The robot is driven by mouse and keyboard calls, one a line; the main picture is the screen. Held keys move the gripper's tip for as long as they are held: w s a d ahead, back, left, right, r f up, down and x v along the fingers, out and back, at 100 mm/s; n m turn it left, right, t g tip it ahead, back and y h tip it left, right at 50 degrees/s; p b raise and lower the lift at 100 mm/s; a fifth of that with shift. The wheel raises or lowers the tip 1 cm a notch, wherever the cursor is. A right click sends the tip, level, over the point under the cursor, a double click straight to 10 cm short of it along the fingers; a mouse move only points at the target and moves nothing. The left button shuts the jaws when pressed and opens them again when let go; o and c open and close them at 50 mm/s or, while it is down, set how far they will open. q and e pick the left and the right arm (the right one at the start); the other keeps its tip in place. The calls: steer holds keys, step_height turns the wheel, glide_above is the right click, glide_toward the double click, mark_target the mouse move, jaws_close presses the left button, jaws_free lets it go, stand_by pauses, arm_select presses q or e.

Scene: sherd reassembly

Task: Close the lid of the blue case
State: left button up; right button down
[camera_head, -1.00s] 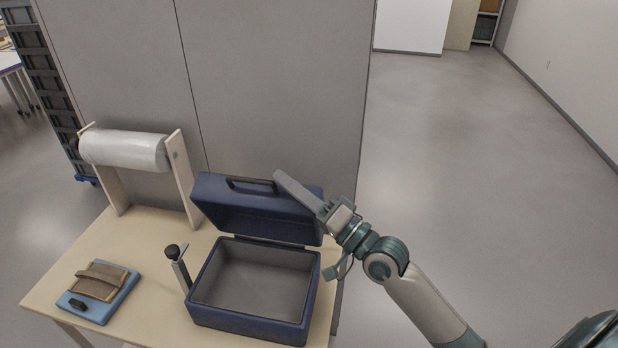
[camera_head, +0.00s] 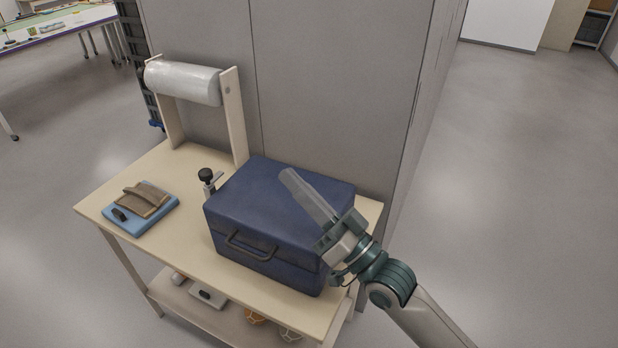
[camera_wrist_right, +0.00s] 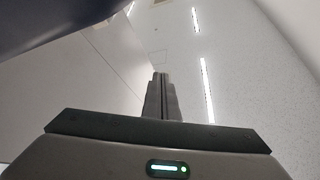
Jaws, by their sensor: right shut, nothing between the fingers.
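The blue case (camera_head: 270,215) stands on the wooden table with its lid (camera_head: 265,185) down on its base, so its inside is hidden. Its dark handle (camera_head: 250,247) is on the front side. My right gripper (camera_head: 290,178) is shut and empty, its long fingers over the right part of the lid. I cannot tell whether they touch it. In the right wrist view the shut fingers (camera_wrist_right: 161,95) point up toward the ceiling, and a dark blue part of the case (camera_wrist_right: 50,22) fills the upper left corner. My left gripper is not in view.
A roll of wrap (camera_head: 183,82) on a wooden stand is at the table's back left. A black-knobbed tool (camera_head: 207,178) stands left of the case. A blue board with a brown block (camera_head: 142,205) lies at left. Grey panels (camera_head: 330,100) rise behind. A lower shelf (camera_head: 190,305) holds several items.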

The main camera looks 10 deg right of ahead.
arm_select(q)
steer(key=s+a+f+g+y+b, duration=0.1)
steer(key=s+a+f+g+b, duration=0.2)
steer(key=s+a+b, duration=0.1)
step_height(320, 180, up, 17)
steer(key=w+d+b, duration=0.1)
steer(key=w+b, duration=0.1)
steer(key=b, duration=0.3)
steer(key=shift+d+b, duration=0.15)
steer(key=shift+b, duration=0.25)
arm_select(e)
steer(key=s+a+f+n+g+y, duration=0.2)
steer(key=f+n, duration=0.3)
steer(key=f, duration=0.1)
steer(key=s+a+f+n+g+y, duration=0.2)
steer(key=s+f+n+y, duration=0.1)
steer(key=f+n, duration=0.2)
steer(key=shift+s+a+f+g, duration=0.15)
steer(key=shift+s+f+g, duration=0.25)
steer(key=shift+f, duration=0.1)
steer(key=shift+r, duration=0.1)
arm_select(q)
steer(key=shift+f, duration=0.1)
arm_select(e)
steer(key=shift+r, duration=0.1)
